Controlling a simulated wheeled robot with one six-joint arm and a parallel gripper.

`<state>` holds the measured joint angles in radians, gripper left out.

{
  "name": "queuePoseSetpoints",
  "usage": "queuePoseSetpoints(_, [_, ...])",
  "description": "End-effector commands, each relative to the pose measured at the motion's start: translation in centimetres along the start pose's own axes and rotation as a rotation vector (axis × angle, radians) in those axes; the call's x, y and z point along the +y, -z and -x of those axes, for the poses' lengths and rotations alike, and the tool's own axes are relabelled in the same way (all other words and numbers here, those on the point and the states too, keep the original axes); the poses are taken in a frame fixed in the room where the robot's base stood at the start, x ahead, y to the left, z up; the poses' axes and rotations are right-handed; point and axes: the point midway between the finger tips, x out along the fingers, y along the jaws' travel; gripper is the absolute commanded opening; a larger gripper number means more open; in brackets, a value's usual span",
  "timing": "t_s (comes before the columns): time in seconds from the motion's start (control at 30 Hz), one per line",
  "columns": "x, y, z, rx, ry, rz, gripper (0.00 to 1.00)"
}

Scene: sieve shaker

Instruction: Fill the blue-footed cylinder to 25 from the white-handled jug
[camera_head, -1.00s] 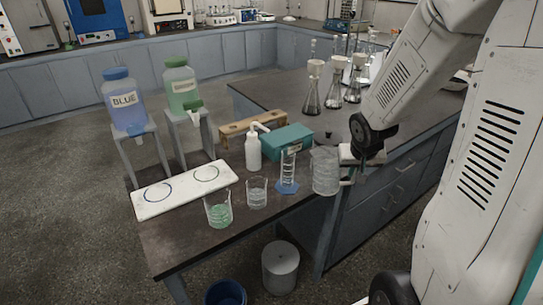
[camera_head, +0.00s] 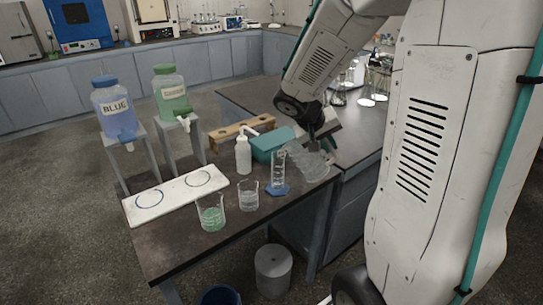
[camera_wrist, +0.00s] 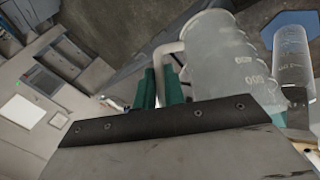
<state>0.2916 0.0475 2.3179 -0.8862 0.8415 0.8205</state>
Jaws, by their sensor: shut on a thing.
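The white-handled jug (camera_head: 308,162) is clear and graduated. It is tilted to the left, with its upper end close to the blue-footed cylinder (camera_head: 278,174). My gripper (camera_head: 322,144) is at the jug's right side. In the wrist view, my gripper's teal fingers (camera_wrist: 160,84) are shut on the white handle (camera_wrist: 163,52), and the jug (camera_wrist: 222,60) shows beside them. The cylinder stands upright on its blue foot; it also shows in the wrist view (camera_wrist: 291,50). I cannot tell the liquid level in the cylinder, nor any stream from the jug.
Left of the cylinder stand a beaker (camera_head: 248,196) and a beaker of green liquid (camera_head: 211,214). A white wash bottle (camera_head: 243,155) and a teal box (camera_head: 270,146) are behind. A white board (camera_head: 174,193) lies at left. Grey and blue bins stand on the floor below.

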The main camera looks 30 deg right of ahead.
Motion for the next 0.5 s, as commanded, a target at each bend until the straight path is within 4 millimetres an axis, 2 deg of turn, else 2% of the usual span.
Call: queuePoseSetpoints(0.5, [0.39,0.25,0.65,-0.009,-0.031,0.010,0.00])
